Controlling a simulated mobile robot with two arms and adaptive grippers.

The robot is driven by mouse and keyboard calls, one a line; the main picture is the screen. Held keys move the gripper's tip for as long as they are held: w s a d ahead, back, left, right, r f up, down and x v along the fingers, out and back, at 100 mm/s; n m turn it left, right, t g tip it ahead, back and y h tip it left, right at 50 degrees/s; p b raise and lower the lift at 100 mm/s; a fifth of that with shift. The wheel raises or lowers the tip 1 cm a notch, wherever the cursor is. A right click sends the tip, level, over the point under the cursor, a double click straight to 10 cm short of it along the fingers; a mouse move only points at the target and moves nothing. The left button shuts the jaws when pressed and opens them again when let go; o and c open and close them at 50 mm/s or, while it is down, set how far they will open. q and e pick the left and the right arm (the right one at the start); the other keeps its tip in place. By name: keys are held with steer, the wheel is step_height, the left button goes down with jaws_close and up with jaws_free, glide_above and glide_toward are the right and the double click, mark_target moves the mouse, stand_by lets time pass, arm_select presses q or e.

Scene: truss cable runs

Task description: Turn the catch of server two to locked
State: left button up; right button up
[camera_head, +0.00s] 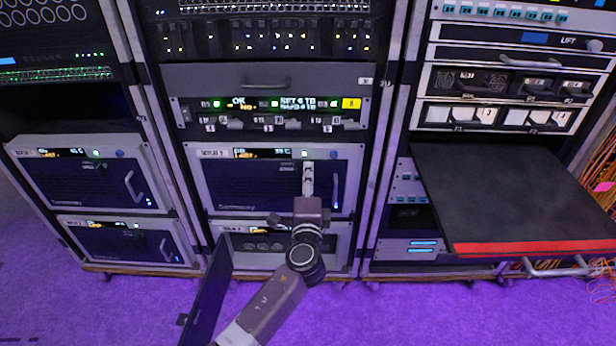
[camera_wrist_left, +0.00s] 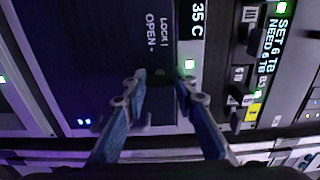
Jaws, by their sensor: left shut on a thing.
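The server (camera_head: 225,178) at my left gripper is a dark-fronted unit with a pale frame in the middle rack; its label is too small to read surely. My left gripper (camera_head: 308,168) is at its upper front, left of the pull handle. In the left wrist view the fingers (camera_wrist_left: 163,92) are shut on a small dark catch (camera_wrist_left: 163,76), mostly hidden between them. The printed words LOCK and OPEN, each with a mark, sit just beyond it. I cannot tell which mark the catch lines up with. My right gripper is not in view.
Below, a unit with round fans (camera_head: 265,243) has its dark door (camera_head: 208,290) swung open towards me, left of my arm. Two similar servers (camera_head: 90,183) stand in the left rack. A black shelf with a red edge (camera_head: 540,247) juts out at right.

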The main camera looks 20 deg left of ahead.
arm_select(q)
steer(key=o, duration=1.1)
steer(key=v, duration=1.2)
